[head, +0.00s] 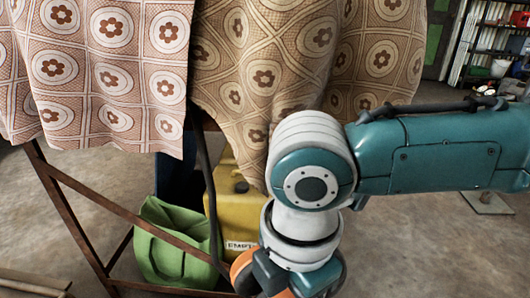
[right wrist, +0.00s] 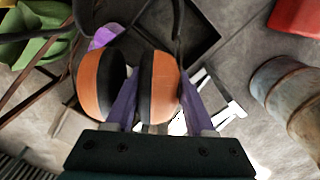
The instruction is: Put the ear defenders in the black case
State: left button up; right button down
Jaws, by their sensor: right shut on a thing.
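The ear defenders (right wrist: 102,86), with orange and black cups, are held in my right gripper (right wrist: 158,88). Its purple fingers stand on either side of the right-hand cup, and the other cup hangs outside the left finger. In the head view the ear defenders (head: 244,268) show as an orange patch at the bottom edge, partly hidden by my right gripper (head: 292,277). A black square-edged open shape (right wrist: 213,42), which looks like the black case, lies on the floor beyond the cups in the right wrist view. My left gripper is not in view.
A cloth-covered table (head: 110,75) with a rusty frame (head: 75,222) stands ahead. A green bag (head: 170,245) and a yellow container (head: 228,190) stand under it. A weathered drum (right wrist: 285,92) and a red object (right wrist: 296,16) stand at right in the wrist view.

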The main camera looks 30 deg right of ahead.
jog(key=s+f+n+b, duration=0.3)
jog(key=f+b, duration=0.8)
jog(key=f, duration=0.5)
jog(key=s+f+n+b, duration=0.3)
jog(key=f+b, duration=0.7)
jog(key=f, duration=0.6)
jog(key=s+f+n+b, duration=0.3)
jog(key=f+b, duration=0.8)
jog(key=f, duration=0.6)
jog(key=shift+s+a+n+b, duration=0.35)
jog(key=shift+n, duration=0.35)
jog(key=shift+f+b, duration=2.05)
jog(key=shift+f, duration=0.35)
jog(key=shift+c, duration=1.3)
grip_release()
